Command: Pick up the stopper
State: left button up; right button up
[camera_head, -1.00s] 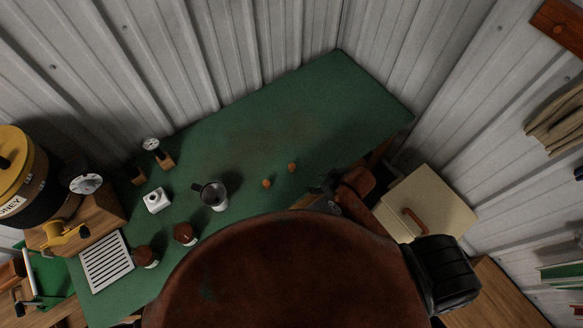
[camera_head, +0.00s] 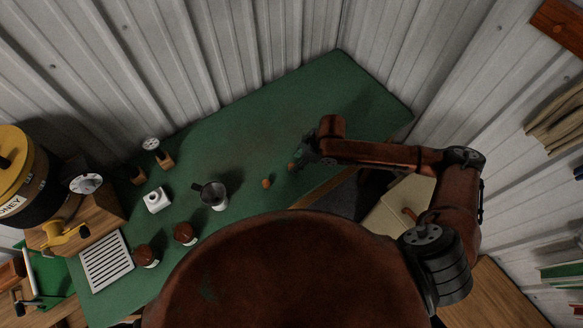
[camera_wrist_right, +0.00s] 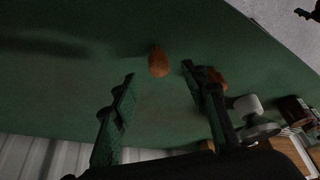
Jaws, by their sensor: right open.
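Two small orange-brown pieces, likely stoppers, lie on the green table. The nearer stopper (camera_head: 292,167) is partly beside my right gripper (camera_head: 306,156) in the head view. In the wrist view this stopper (camera_wrist_right: 158,61) lies just past the gap between the fingertips of my right gripper (camera_wrist_right: 158,72), which is open and empty. The second stopper (camera_head: 266,183) lies a little to the left in the head view. In the wrist view the second stopper (camera_wrist_right: 216,77) is partly hidden behind the right finger. My left gripper is not in view.
A metal cup (camera_head: 216,198) stands left of the stoppers. A white block (camera_head: 156,200), two brown-topped jars (camera_head: 185,233) and a slatted tray (camera_head: 106,262) are further left. A cream cabinet (camera_head: 388,218) is beside the table's right edge. The back of the green table (camera_head: 320,90) is clear.

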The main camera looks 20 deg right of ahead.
jog(key=x, duration=0.6)
jog(key=shift+f, duration=0.2)
jog(key=shift+d, duration=0.1)
jog(key=c, duration=0.9)
jog(key=shift+r, duration=0.1)
